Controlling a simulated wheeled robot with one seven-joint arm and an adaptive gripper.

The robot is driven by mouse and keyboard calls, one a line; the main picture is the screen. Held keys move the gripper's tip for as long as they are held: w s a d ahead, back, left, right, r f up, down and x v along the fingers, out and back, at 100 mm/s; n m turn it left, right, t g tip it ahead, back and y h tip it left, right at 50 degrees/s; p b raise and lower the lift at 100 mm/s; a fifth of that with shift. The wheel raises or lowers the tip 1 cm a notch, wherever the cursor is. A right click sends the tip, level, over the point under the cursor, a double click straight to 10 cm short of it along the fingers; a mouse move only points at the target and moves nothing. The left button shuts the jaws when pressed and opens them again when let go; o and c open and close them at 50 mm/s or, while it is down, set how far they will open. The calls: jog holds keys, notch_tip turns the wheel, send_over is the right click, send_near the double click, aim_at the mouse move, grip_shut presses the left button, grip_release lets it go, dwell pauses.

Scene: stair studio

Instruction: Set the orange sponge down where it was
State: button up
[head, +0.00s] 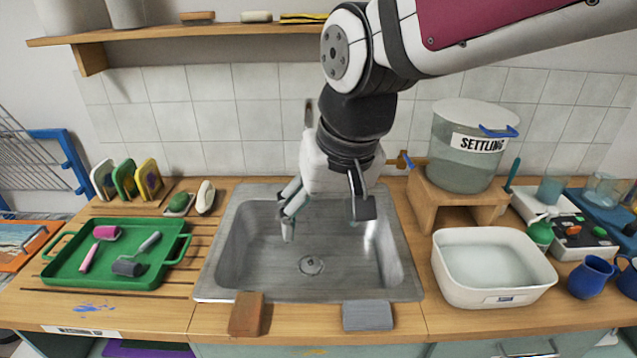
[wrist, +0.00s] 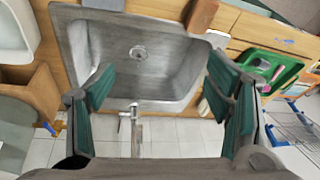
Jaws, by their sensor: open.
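The orange sponge (head: 246,314), a brownish-orange block, lies on the wooden counter at the front left of the sink (head: 225,292), near the counter's front edge. In the wrist view it shows at the top (wrist: 202,14), partly cut off by the frame edge. My gripper (head: 325,221) is over the sink basin, behind the sponge and to its right, apart from it. In the wrist view my gripper (wrist: 158,75) has its green-padded fingers wide apart with nothing between them.
A grey block (head: 367,315) lies at the sink's front right. A white tub (head: 495,296) and a tank marked "SETTLING" on a wooden stand (head: 455,208) are at right. A green tray (head: 60,270) with rollers is at left. A shelf (head: 180,32) hangs above.

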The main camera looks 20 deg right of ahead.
jog(key=s+d+r+n+t, duration=0.1)
jog(key=s+d, duration=0.3)
jog(key=s, duration=0.4)
jog(key=shift+s+d+r+t+h, duration=0.3)
jog(key=shift+d+r+t+h, duration=0.1)
jog(key=shift+r, duration=0.5)
